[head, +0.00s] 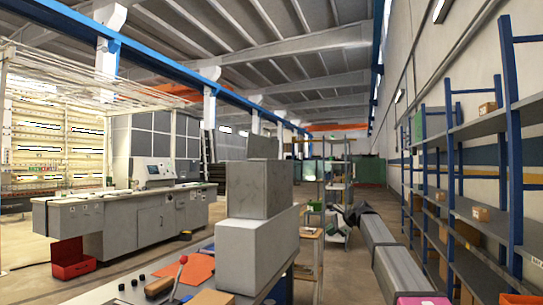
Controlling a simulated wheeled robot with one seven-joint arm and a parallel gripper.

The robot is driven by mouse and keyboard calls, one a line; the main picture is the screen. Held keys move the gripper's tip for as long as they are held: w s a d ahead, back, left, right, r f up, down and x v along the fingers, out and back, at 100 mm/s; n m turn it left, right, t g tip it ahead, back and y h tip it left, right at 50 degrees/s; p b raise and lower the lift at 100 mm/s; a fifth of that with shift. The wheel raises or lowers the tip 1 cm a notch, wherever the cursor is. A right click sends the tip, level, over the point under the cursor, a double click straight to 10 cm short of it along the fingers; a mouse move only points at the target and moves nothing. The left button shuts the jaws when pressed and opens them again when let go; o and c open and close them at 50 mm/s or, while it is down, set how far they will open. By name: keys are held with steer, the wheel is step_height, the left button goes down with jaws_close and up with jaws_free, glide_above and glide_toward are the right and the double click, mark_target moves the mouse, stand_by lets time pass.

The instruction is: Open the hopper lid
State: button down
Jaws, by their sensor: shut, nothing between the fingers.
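No hopper lid or washer can be made out for certain in the head view. My gripper is not in view.
A workbench (118,290) with an orange cloth (197,269) and hand tools stands in front. A long grey machine (125,222) and a red toolbox (72,258) are left. Blue-post shelves (470,207) line the right wall.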

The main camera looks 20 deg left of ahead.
steer(key=a+r+m+g+y, duration=0.15)
steer(key=a+r, duration=0.35)
steer(key=r, duration=1.1)
steer(key=a+r+m+y, duration=0.2)
steer(key=a+r+y, duration=0.15)
steer(key=r, duration=1.25)
steer(key=a+r+m+g+y, duration=0.15)
steer(key=a+r, duration=0.45)
steer(key=r, duration=1)
steer(key=w+a+f, duration=0.1)
steer(key=a+f, duration=0.1)
steer(key=a, duration=1.1)
steer(key=shift+w+t, duration=0.3)
steer(key=shift+w, duration=0.05)
steer(key=shift+a+r, duration=0.15)
steer(key=shift+a, duration=0.05)
steer(key=a+h, duration=0.4)
steer(key=a, duration=0.4)
steer(key=shift+w+f+h, duration=0.2)
steer(key=shift+w+h, duration=0.15)
steer(key=shift+a, duration=0.1)
